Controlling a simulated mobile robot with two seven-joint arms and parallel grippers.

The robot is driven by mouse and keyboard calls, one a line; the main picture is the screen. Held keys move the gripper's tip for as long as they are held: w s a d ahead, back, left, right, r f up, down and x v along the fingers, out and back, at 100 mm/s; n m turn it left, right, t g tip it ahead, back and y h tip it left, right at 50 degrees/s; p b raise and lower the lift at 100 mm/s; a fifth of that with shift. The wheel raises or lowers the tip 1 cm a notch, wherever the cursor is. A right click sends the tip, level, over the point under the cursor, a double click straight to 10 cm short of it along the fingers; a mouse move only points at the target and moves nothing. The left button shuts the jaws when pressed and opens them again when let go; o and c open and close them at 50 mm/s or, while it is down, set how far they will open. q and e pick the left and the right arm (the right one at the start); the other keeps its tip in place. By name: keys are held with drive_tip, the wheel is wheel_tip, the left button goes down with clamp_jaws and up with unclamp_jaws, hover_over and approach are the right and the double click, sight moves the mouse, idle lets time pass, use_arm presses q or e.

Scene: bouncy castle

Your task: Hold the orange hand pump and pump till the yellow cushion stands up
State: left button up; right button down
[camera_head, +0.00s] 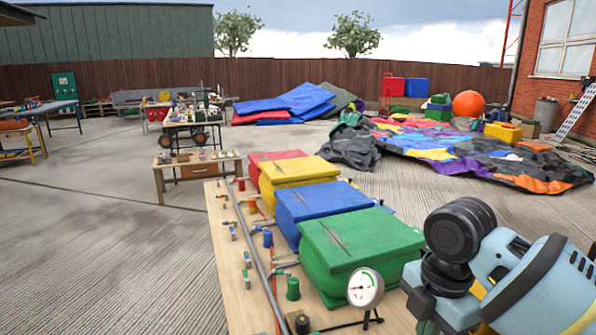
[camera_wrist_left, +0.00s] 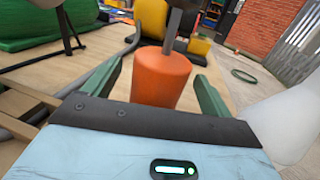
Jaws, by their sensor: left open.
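The orange hand pump (camera_wrist_left: 162,76) stands in the middle of the left wrist view, a grey rod rising from its top. My left gripper (camera_wrist_left: 158,69) is open, its green fingers on either side of the pump; I cannot tell whether they touch it. I cannot make out the pump in the head view. The yellow cushion (camera_head: 300,171) lies as a low, folded block on the wooden bench (camera_head: 233,275) in the head view, between the red and blue cushions. My right gripper is not in view.
A red cushion (camera_head: 270,157), a blue cushion (camera_head: 322,208) and a green cushion (camera_head: 360,242) share the bench. A round gauge (camera_head: 365,288) stands in front of the green one. Pipes and small valves run along the bench's left side. Open concrete lies left.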

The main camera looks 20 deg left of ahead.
use_arm(q)
drive_tip(key=v, duration=1)
drive_tip(key=shift+s, duration=0.1)
